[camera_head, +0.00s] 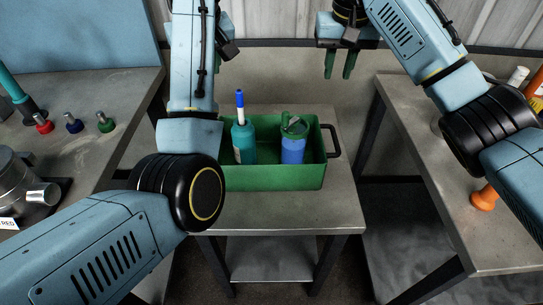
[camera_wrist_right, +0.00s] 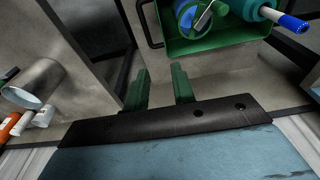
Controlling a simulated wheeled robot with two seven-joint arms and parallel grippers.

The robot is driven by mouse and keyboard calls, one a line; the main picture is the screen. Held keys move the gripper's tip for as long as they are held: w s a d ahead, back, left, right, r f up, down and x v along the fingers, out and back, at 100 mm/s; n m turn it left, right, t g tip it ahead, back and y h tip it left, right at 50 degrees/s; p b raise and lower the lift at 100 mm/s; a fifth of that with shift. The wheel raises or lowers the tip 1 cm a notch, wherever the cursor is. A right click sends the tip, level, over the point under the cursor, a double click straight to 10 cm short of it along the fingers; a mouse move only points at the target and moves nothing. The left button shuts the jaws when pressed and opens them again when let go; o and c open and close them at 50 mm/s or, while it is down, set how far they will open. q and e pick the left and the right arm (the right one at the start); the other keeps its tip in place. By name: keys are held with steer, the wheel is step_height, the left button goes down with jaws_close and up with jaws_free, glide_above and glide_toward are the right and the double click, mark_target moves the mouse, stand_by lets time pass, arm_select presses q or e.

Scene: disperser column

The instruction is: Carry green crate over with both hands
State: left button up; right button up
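The green crate (camera_head: 285,177) stands on the middle metal table and also shows in the right wrist view (camera_wrist_right: 215,45). Its dark right handle (camera_head: 333,141) is in sight; its left end is hidden behind my left arm. Inside are a teal bottle (camera_head: 243,143) with a blue-and-white top and a blue container (camera_head: 292,150) with a green lid. My right gripper (camera_head: 339,76) is open and empty, beyond and above the crate's right end; its green fingers are apart in the right wrist view (camera_wrist_right: 163,88). My left gripper (camera_head: 229,48) is mostly hidden behind its arm.
A left table (camera_head: 110,85) holds red, blue and green knobbed pieces (camera_head: 74,122) and a metal vessel (camera_head: 15,180). A right table (camera_head: 425,165) holds an orange piece (camera_head: 484,198) and other items. Bare tabletop (camera_head: 290,212) lies in front of the crate.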

step_height(320, 180, up, 21)
steer(key=s+p, duration=0.2)
steer(key=p, duration=0.6)
steer(key=shift+f+p, duration=0.2)
steer(key=shift+p, duration=0.1)
steer(key=shift+f, duration=0.1)
